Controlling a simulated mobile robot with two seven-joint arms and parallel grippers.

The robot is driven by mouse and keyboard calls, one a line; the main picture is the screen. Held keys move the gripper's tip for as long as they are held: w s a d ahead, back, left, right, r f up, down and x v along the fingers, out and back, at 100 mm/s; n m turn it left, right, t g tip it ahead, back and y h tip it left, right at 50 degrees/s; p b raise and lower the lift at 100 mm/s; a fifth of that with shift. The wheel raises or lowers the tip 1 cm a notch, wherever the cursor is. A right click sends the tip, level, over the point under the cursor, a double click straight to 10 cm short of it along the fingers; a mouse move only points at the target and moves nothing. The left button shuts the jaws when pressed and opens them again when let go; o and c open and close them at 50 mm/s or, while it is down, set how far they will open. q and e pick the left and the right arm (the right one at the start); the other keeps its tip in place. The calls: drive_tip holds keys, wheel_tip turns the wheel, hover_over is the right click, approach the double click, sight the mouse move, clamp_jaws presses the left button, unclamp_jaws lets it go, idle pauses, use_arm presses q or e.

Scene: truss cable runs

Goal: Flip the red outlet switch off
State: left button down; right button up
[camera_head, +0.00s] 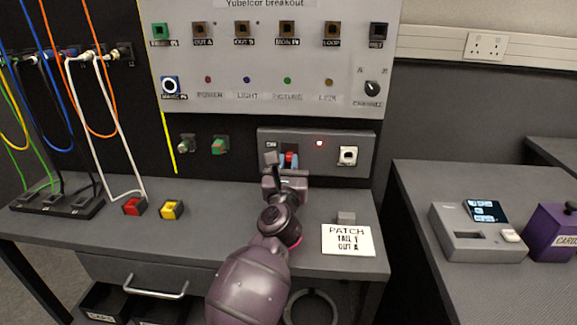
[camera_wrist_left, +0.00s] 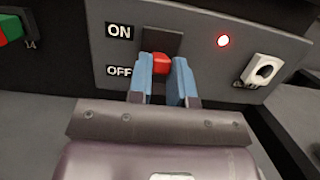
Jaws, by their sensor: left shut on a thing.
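The red outlet switch (camera_wrist_left: 161,63) sits on a dark plate in the grey outlet panel (camera_wrist_left: 205,68), beside the ON label (camera_wrist_left: 119,31) and the OFF label (camera_wrist_left: 119,71). It stands low on the plate, nearer the OFF label's height. My left gripper (camera_wrist_left: 162,75) is shut on it, one blue fingertip on each side. In the head view the switch (camera_head: 291,154) shows small above my left gripper (camera_head: 289,162), and my wrist hides part of the panel. The red lamp (camera_wrist_left: 222,41) beside it is lit. My right gripper is out of view.
A white round socket (camera_wrist_left: 263,71) is right of the lamp. Cables hang at the left.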

use_arm(q)
drive_tip(key=c, duration=1)
unclamp_jaws()
drive_tip(key=shift+c, duration=0.2)
drive_tip(key=shift+p+v, duration=0.55)
drive_tip(key=shift+v, duration=4.9)
drive_tip(key=shift+c, duration=0.2)
